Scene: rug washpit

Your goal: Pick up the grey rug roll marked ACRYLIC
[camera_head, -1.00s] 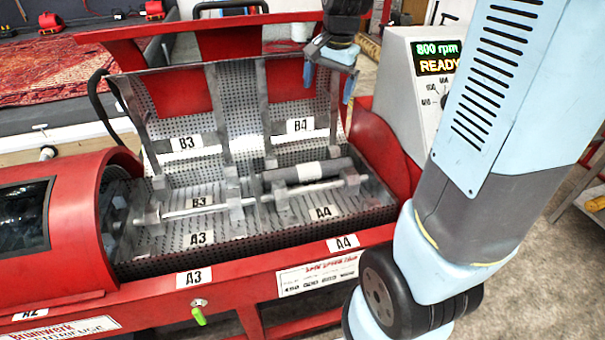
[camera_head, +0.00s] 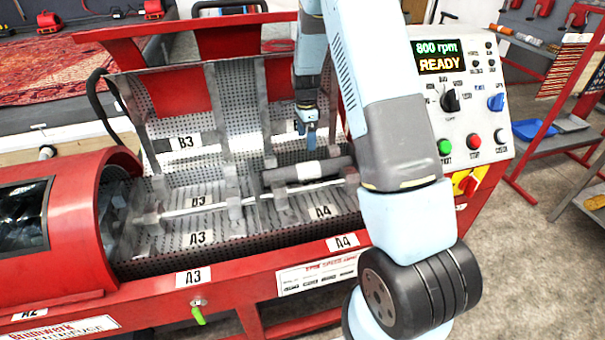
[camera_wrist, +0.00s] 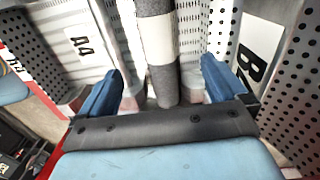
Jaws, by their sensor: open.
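A grey rug roll (camera_head: 308,171) with a pale band around its middle lies in the right-hand compartment of the open perforated drum, beside the metal shaft. No ACRYLIC lettering is readable on it. In the wrist view the roll (camera_wrist: 165,85) runs lengthwise between my blue fingers. My gripper (camera_head: 307,138) hangs pointing down just above the roll in the head view. In the wrist view my gripper (camera_wrist: 164,84) is open, a finger on each side of the roll, with gaps. I cannot tell how far the fingertips are above it.
The metal shaft (camera_head: 190,210) and its upright brackets run along the drum next to the roll. Perforated walls and the divider stand close around. The red machine rim (camera_head: 240,275) lies in front. The control panel (camera_head: 465,110) reading READY stands right, near my arm.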

